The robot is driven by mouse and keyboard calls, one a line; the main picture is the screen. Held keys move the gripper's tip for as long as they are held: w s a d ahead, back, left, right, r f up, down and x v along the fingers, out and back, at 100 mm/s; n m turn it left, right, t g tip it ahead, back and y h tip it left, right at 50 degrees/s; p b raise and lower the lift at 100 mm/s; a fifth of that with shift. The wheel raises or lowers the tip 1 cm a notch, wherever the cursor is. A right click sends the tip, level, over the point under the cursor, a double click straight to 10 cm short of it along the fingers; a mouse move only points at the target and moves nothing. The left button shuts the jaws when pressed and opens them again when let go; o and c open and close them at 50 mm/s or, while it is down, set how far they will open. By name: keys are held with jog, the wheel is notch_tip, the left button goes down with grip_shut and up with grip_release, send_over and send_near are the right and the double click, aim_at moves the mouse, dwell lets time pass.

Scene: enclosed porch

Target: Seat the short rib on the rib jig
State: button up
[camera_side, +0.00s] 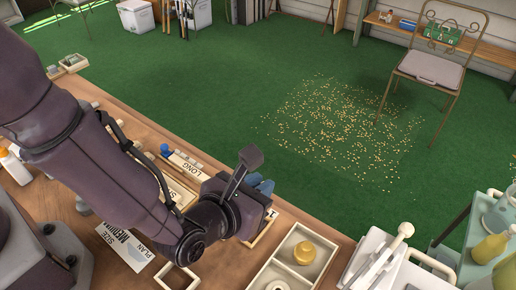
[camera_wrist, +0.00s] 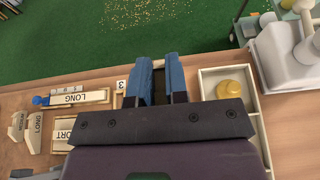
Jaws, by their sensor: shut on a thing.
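My gripper (camera_side: 262,185) is over the right part of the wooden bench, near its far edge. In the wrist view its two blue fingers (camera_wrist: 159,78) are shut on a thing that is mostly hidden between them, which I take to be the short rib. A small pale piece (camera_wrist: 158,64) shows at the fingertips; I cannot tell if it belongs to the held thing. A pale edge (camera_side: 264,230) shows below the gripper in the side view. I cannot make out which piece is the rib jig, or whether the held thing touches anything.
A pale divided tray (camera_side: 262,277) with a yellow knobbed piece (camera_side: 304,252) stands to the right. A white machine (camera_wrist: 285,48) stands at the far right.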

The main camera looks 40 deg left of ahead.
notch_tip(320, 180, down, 5)
jog(key=shift+r, duration=0.2)
jog(key=shift+s+f, duration=0.2)
jog(key=shift+f, duration=2.25)
jog(key=shift+f, duration=0.85)
dwell(0.3)
jog(key=o, duration=1.4)
jog(key=shift+o, duration=0.2)
